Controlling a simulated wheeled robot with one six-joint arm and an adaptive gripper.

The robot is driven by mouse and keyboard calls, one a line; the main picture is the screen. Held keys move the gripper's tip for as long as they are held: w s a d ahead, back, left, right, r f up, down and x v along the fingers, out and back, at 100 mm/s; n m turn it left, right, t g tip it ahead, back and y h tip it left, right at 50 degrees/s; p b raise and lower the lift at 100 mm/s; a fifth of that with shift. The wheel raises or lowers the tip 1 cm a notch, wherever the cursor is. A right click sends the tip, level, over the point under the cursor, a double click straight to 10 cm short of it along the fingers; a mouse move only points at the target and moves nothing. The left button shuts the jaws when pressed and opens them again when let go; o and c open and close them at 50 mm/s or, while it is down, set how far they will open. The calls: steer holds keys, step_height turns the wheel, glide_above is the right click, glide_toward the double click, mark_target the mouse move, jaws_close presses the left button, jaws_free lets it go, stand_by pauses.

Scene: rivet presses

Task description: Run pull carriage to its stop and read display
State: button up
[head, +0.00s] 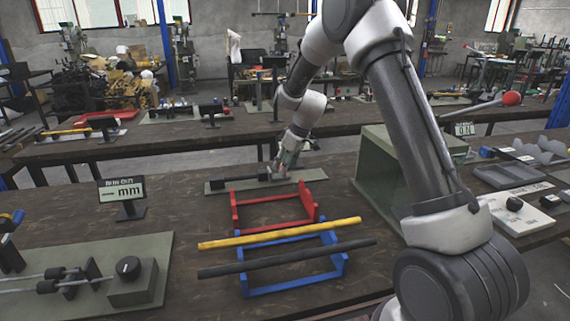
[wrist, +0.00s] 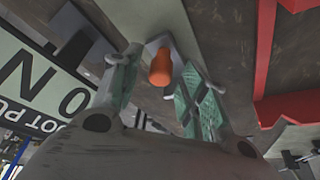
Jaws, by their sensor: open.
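My gripper (head: 279,170) is over the right part of a low grey-green plate (head: 216,187) at the back of the near table. A dark bar (head: 238,178) lies along that plate. In the wrist view my gripper (wrist: 164,62) is open, with an orange knob (wrist: 161,70) between its fingers and gaps visible on both sides. The knob sits on a grey mount (wrist: 158,46) by the plate. A display (wrist: 38,82) appears at the left of the wrist view, upside down, reading "0 N" with a partly cut-off "FOOT PU" label.
A red rack (head: 273,223) and a blue rack (head: 296,285) carrying yellow and black bars stand in front. A "RUN OUT" display (head: 122,189) shows dashes and "mm". A fixture plate (head: 140,250) lies front left; a green box (head: 375,165) stands right.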

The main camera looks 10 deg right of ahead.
jaws_close()
steer(key=shift+d, duration=3.15)
jaws_free()
steer(key=shift+d, duration=0.3)
steer(key=shift+a, duration=0.1)
steer(key=shift+r, duration=0.25)
steer(key=v, duration=1.1)
steer(key=shift+s+r, duration=0.15)
steer(key=shift+r, duration=0.05)
